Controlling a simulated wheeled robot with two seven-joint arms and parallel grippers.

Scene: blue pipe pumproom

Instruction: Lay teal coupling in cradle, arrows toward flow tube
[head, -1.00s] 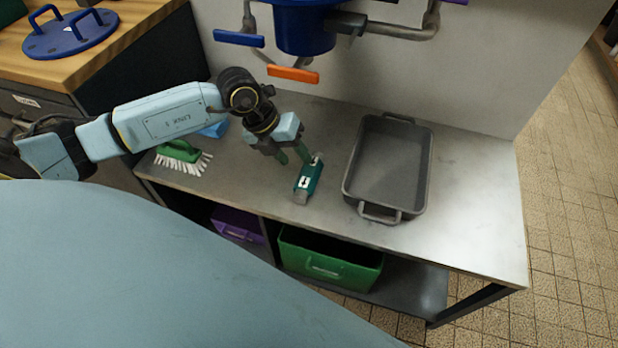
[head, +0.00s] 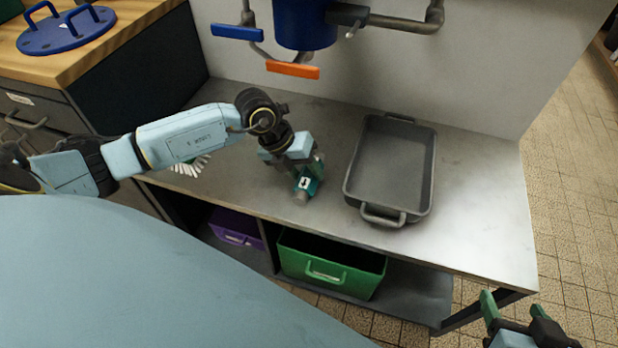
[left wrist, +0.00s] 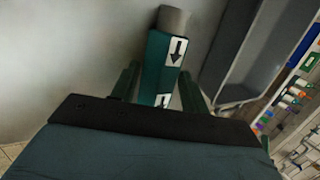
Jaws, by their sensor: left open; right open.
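The teal coupling (head: 309,186) lies on the metal bench, its grey end toward the bench's front edge. It also shows in the left wrist view (left wrist: 157,75), with black arrows on white labels pointing down the picture, away from that grey end. My left gripper (head: 306,172) is open over the coupling and hides part of it. In the left wrist view its fingers stand on both sides of the coupling, with small gaps visible. My right gripper (head: 514,306) is open and empty at the lower right, beyond the bench. I cannot make out the cradle or flow tube.
A grey tray (head: 362,160) with handles stands right of the coupling. A brush (head: 190,166) lies behind my left arm. Blue (head: 237,32) and orange (head: 292,70) handles hang above the bench. Purple (head: 236,227) and green (head: 330,266) bins sit below. The bench's right end is clear.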

